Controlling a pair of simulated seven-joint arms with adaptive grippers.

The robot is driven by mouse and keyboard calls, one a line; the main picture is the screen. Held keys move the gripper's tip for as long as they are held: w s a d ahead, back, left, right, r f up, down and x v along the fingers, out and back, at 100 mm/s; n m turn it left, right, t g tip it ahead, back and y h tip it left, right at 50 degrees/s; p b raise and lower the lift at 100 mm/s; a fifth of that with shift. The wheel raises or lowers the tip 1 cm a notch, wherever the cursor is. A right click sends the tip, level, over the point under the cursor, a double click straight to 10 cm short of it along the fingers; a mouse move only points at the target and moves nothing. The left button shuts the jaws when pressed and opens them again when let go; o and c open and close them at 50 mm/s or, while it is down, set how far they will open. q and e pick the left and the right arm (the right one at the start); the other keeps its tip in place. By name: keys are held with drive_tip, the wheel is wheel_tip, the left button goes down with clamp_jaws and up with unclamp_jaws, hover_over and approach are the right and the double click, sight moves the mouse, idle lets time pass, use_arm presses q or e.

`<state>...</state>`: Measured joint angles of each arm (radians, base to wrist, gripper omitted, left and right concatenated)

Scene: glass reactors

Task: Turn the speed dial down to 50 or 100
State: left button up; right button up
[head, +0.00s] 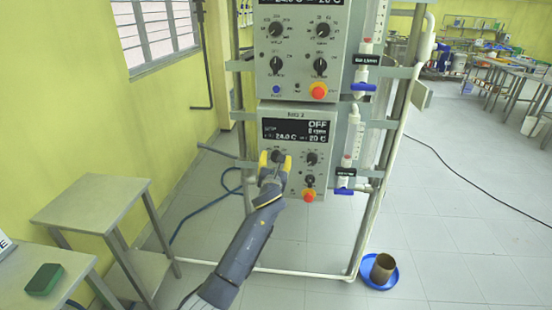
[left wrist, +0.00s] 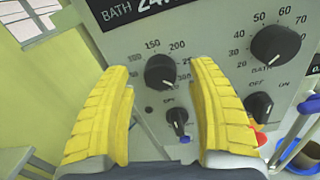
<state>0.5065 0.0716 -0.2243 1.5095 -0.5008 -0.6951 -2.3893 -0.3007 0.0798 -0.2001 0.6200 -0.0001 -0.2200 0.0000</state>
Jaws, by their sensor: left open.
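The speed dial is a black knob (left wrist: 160,72) with a scale showing 100, 150, 200 and higher, on the lower grey control box (head: 294,122). My left gripper (head: 275,158) is open in front of the box. In the left wrist view its yellow fingers (left wrist: 165,110) stand either side of the dial's line of sight, with a gap around the dial; contact is not visible. The box's display (head: 296,131) reads OFF, 24.0 C and 20 C. My right gripper is in neither view.
Right of the speed dial is the bath dial (left wrist: 276,43). Below it are a small switch knob (left wrist: 178,118) and a red emergency button (head: 309,196). A similar control box (head: 298,50) is above. A blue-handled valve (head: 344,191) and frame pole stand at the right.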

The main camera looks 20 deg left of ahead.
use_arm(q)
drive_tip(key=shift+x, duration=0.95)
clamp_jaws()
